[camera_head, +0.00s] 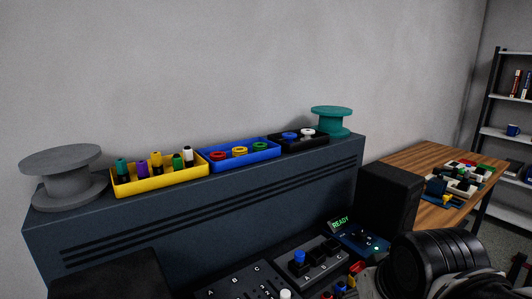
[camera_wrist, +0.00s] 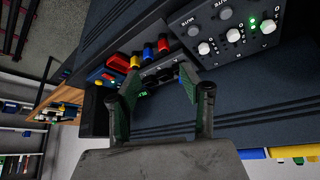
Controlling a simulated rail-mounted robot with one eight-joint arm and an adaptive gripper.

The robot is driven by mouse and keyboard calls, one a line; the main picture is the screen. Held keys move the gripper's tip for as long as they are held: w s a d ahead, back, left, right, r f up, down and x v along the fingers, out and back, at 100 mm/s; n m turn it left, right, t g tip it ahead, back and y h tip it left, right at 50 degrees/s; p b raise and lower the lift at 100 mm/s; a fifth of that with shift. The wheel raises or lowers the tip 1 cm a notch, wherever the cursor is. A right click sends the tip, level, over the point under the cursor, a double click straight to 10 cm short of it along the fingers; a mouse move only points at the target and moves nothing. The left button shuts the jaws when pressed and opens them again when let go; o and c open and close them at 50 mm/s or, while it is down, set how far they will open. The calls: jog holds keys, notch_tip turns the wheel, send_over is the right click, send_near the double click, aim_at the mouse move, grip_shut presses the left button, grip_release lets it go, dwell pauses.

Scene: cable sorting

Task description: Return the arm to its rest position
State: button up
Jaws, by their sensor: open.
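My gripper (camera_wrist: 157,92) shows in the wrist view with its two green-padded fingers spread apart and nothing between them. Behind the fingers are a control panel with white knobs (camera_wrist: 232,35) and red, yellow and blue connectors (camera_wrist: 135,60). I cannot tell how far the fingers are from them. In the head view a dark, rounded part of my arm (camera_head: 430,262) fills the lower right, over the right part of the console. The fingers cannot be made out in the head view.
On the dark console ledge stand a grey spool (camera_head: 65,178), yellow tray (camera_head: 160,184), blue tray (camera_head: 240,160), black tray (camera_head: 298,144) and teal spool (camera_head: 331,121). A small screen (camera_head: 340,223) reads READY. A wooden table (camera_head: 412,165) with colored parts and a shelf (camera_head: 507,91) are at right.

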jog(key=shift+s+d+f+m+t, duration=0.3)
jog(key=shift+s+d, duration=0.15)
jog(key=shift+d, duration=0.25)
jog(key=shift+s+d+f+m+t, duration=0.25)
jog(key=shift+s+d, duration=0.2)
jog(key=shift+d, duration=0.25)
jog(key=shift+r, duration=0.1)
dwell(1.8)
